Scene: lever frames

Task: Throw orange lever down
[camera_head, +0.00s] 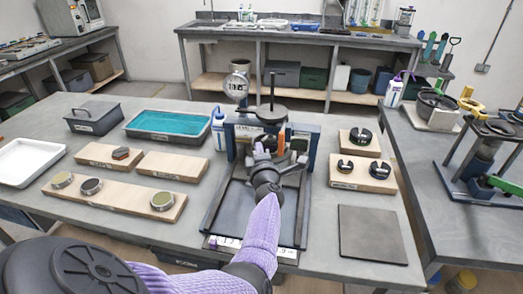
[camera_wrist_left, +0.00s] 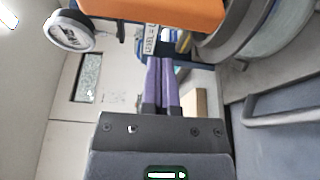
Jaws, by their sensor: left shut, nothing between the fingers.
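The orange lever shows as a small upright orange piece (camera_head: 281,142) on the press stand at the centre of the table, partly hidden by my gripper. In the left wrist view a large orange bar (camera_wrist_left: 165,12), likely the same lever, crosses the top edge close to the camera. My left gripper (camera_head: 266,152) reaches into the front of the press stand, just left of the orange piece. Its two purple fingers (camera_wrist_left: 162,62) are together with nothing between them. I cannot tell whether they touch the lever. My right gripper is not in view.
A round dial gauge (camera_head: 236,86) stands at the press's upper left. A squeeze bottle (camera_head: 219,132) and teal-lined tray (camera_head: 170,125) are to the left. Wooden blocks (camera_head: 362,174) stand to the right, with a dark flat plate (camera_head: 371,234) in front of them.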

